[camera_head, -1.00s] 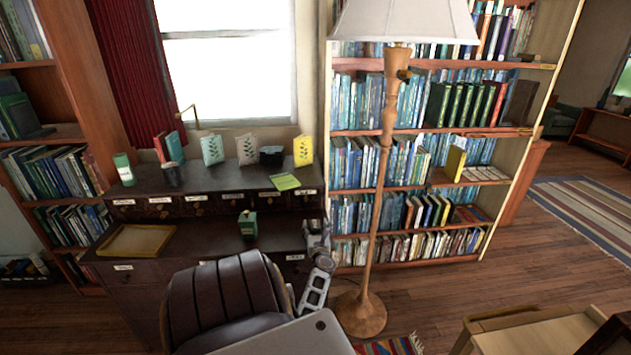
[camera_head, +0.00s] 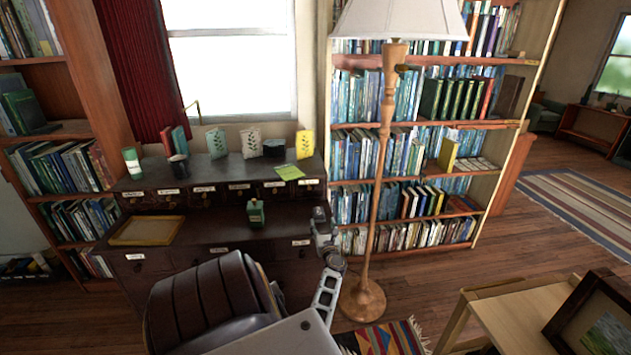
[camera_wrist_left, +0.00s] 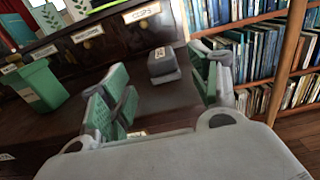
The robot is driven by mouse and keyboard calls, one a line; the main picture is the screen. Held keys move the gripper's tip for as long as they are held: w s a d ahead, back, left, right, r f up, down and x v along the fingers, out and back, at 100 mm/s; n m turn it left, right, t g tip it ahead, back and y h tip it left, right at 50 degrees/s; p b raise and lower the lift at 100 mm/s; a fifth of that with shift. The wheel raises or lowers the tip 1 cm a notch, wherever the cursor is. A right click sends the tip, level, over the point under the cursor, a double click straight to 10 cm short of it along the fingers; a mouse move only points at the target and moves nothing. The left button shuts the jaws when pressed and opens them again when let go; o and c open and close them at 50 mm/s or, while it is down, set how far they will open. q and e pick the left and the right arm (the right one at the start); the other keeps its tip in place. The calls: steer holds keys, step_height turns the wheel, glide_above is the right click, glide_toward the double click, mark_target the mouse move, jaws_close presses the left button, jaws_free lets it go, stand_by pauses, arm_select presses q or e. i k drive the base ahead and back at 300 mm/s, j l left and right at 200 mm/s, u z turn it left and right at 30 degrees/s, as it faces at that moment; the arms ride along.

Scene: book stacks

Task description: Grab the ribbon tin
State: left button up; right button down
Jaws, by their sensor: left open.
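My right gripper is not in view.
A green container (camera_head: 256,212) stands on the desk left of my gripper; it also shows in the left wrist view (camera_wrist_left: 38,88). A yellow tray (camera_head: 147,231) lies farther left. A chair (camera_head: 205,305) stands in front, and a floor lamp (camera_head: 381,190) stands close right.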

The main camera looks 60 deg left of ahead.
mark_target(256, 220)
steer(key=k+l, duration=0.1)
steer(key=u, duration=2.5)
